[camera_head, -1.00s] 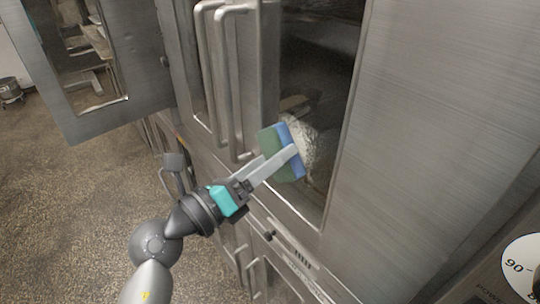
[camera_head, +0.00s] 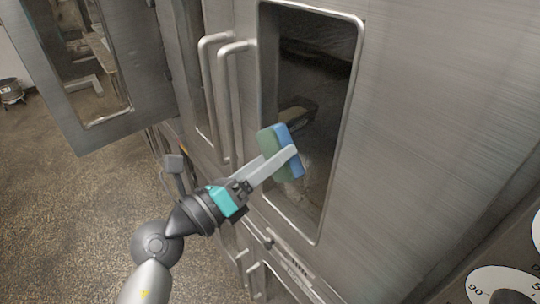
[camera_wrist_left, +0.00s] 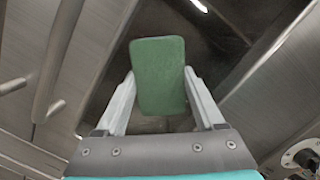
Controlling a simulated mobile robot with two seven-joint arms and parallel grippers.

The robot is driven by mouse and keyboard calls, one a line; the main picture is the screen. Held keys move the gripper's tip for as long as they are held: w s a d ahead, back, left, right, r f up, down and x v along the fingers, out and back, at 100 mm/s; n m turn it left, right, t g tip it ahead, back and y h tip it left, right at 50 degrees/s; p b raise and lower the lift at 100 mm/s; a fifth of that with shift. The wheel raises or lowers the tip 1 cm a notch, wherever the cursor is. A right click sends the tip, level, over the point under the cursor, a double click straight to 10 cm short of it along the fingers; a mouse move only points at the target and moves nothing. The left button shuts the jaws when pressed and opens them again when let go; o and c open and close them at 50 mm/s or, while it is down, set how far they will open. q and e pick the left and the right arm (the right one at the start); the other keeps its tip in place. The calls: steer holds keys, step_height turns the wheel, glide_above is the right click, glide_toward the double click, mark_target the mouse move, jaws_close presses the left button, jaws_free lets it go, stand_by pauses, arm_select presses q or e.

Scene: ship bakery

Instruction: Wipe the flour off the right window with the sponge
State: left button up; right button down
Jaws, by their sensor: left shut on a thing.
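The sponge (camera_head: 268,142), green on one side and blue on the other, is held in front of the right window (camera_head: 336,85). My left gripper (camera_head: 281,158) is shut on it, with one finger on each side. In the left wrist view the sponge's green face (camera_wrist_left: 158,65) stands between the fingers. The right window is dark glass in a steel door. A pale, faint flour patch (camera_head: 308,188) shows low on the glass, partly hidden by the sponge. I cannot tell whether the sponge touches the glass. My right gripper is not in view.
Two vertical bar handles (camera_head: 231,105) stand out just left of the right window. Another windowed door (camera_head: 78,130) stands open at the left. A dial (camera_head: 497,288) is at the lower right. The floor at the lower left is clear.

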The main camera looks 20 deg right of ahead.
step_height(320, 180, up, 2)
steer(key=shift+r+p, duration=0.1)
steer(key=shift+p, duration=0.7)
